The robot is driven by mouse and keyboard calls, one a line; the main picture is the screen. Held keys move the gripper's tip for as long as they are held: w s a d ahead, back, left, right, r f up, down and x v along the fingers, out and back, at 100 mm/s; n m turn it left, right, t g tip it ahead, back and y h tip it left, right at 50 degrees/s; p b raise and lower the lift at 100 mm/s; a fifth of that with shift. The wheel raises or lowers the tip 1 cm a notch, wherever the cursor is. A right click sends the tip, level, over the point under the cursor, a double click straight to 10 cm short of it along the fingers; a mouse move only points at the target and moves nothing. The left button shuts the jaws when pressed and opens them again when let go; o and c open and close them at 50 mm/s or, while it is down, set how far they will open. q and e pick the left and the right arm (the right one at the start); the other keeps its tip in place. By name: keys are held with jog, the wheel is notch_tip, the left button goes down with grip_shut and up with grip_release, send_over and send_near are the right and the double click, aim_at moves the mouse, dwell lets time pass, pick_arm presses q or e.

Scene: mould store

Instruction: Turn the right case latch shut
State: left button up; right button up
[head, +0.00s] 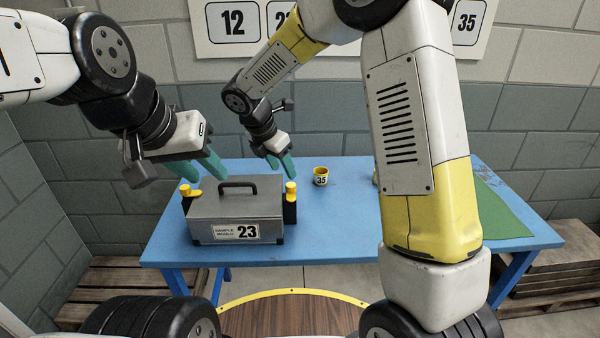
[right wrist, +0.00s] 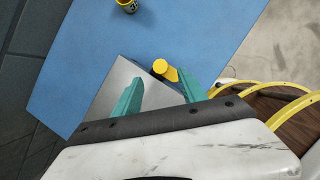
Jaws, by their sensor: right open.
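The grey case (head: 215,207) stands on the blue table with a black handle on top and a "SAMPLE MOULD 23" label on its front. The right case latch (head: 291,190) is yellow, on a black mount at the case's right side. In the right wrist view the latch (right wrist: 163,70) shows as a round knob with a short bar, between the fingertip lines. My right gripper (head: 283,168) is open above and behind this latch; its teal fingers (right wrist: 162,84) show apart, and contact cannot be told. My left gripper (head: 203,172) is open above the left latch (head: 186,191).
A yellow cup (head: 321,176) marked 35 stands on the blue table (head: 340,225) right of the case. A green mat (head: 500,215) lies at the table's right end. My right arm hides part of the table. Wooden pallets (head: 120,280) lie on the floor beside the table.

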aim_at(291, 184)
jog(key=x, duration=0.7)
jog(key=shift+f, duration=0.1)
jog(key=shift+c, duration=0.2)
grip_shut()
